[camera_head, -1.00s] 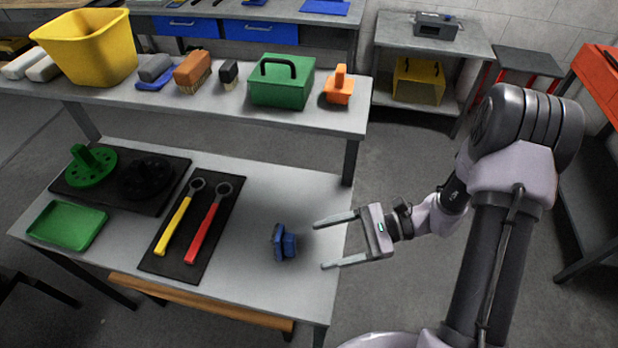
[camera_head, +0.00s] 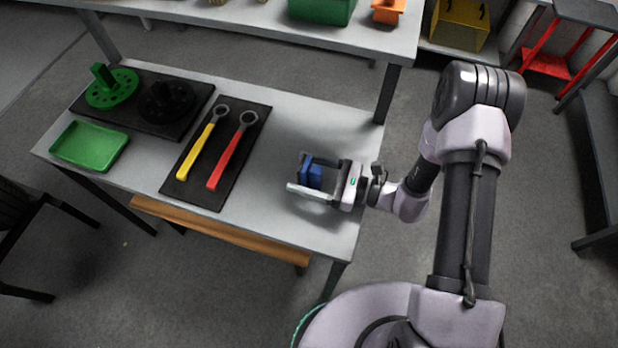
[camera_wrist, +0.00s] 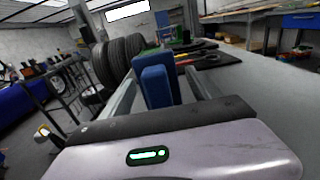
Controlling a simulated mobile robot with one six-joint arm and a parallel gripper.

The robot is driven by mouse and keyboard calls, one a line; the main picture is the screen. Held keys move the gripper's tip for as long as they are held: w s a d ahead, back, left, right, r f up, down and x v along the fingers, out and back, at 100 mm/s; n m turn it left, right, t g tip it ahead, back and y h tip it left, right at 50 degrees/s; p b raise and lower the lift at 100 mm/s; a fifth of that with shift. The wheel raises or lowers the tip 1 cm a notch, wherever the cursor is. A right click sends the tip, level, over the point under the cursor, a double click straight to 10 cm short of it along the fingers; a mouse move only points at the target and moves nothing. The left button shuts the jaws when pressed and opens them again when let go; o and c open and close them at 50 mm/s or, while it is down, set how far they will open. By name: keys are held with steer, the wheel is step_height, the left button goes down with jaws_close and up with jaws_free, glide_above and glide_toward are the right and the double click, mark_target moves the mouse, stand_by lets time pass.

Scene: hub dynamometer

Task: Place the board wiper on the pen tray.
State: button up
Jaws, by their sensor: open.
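A blue two-part block (camera_head: 316,173), which I take for the board wiper, stands on the grey table near its right end. My gripper (camera_head: 297,171) is open around it, one finger on each side. In the wrist view, the blue block (camera_wrist: 157,85) stands upright between my fingers, with a visible gap at least on its right side. A shallow green tray (camera_head: 90,146), which I take for the pen tray, lies empty at the table's left end.
A dark mat with a yellow wrench (camera_head: 202,148) and a red wrench (camera_head: 232,155) lies between the tray and the block. A green disc (camera_head: 110,88) and a black disc (camera_head: 166,102) sit on another dark mat behind. A higher shelf (camera_head: 250,28) runs behind the table.

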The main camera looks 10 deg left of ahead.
steer(key=shift+w+a, duration=0.1)
steer(key=shift+a, duration=1.05)
jaws_close()
steer(key=shift+r, duration=0.25)
step_height(320, 180, up, 4)
steer(key=shift+f+p, duration=0.15)
steer(key=shift+p, duration=1.1)
steer(key=m+t+h+p, duration=0.3)
steer(key=m+t, duration=0.3)
steer(key=t, duration=0.3)
glide_toward(304, 163)
steer(key=w+d+r, duration=0.4)
steer(key=w+d, duration=0.3)
steer(key=w+d+r+m+t+h, duration=0.3)
steer(key=w+d+m+t+h, duration=0.2)
steer(key=d, duration=0.4)
steer(key=shift+w+d+m+t+h+b, duration=0.15)
steer(key=shift+w+m+t+h+b, duration=0.25)
steer(key=shift+w+h, duration=0.55)
steer(key=shift+w+y, duration=0.15)
steer(key=shift+y, duration=0.2)
